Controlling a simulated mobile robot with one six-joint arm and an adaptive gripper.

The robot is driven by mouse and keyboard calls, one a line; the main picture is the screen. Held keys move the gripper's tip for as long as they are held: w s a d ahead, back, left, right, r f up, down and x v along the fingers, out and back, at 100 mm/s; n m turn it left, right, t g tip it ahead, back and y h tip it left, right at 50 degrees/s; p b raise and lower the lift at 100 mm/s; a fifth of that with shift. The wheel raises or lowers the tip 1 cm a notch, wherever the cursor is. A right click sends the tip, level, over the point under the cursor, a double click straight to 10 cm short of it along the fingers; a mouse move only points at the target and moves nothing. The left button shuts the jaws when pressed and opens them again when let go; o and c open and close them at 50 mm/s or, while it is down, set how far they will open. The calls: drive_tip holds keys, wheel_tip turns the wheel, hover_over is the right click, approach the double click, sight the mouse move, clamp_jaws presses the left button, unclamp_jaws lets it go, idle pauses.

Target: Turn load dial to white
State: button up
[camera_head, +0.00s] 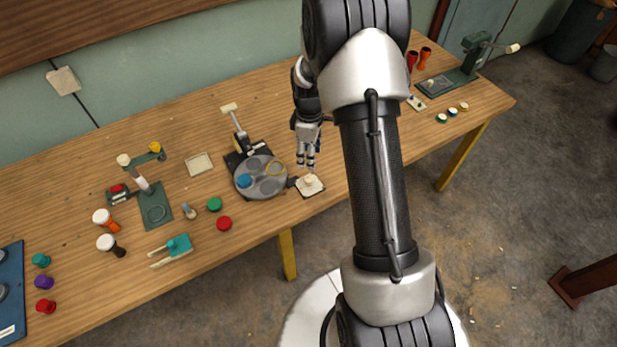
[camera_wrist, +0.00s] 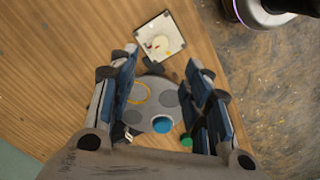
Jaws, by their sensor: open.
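The load dial (camera_head: 309,186) is a small square whitish plate with a cream knob, near the table's front edge beside the grey round turntable. In the wrist view the dial plate (camera_wrist: 159,36) lies just beyond the fingertips. Small red and yellow marks show on it, and the knob's exact pointing is too small to tell. My gripper (camera_head: 307,163) points down above the table, a little behind the dial in the head view.
The grey turntable (camera_head: 261,177) carries a blue disc (camera_head: 244,181) and a yellow ring, left of the dial. Green (camera_head: 214,204) and red (camera_head: 224,223) caps lie farther left.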

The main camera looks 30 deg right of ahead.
sight(309, 179)
wheel_tip(309, 179, down, 12)
drive_tip(key=shift+r+b, duration=0.2)
drive_tip(key=shift+b, duration=1.05)
drive_tip(key=shift+c, duration=0.2)
clamp_jaws()
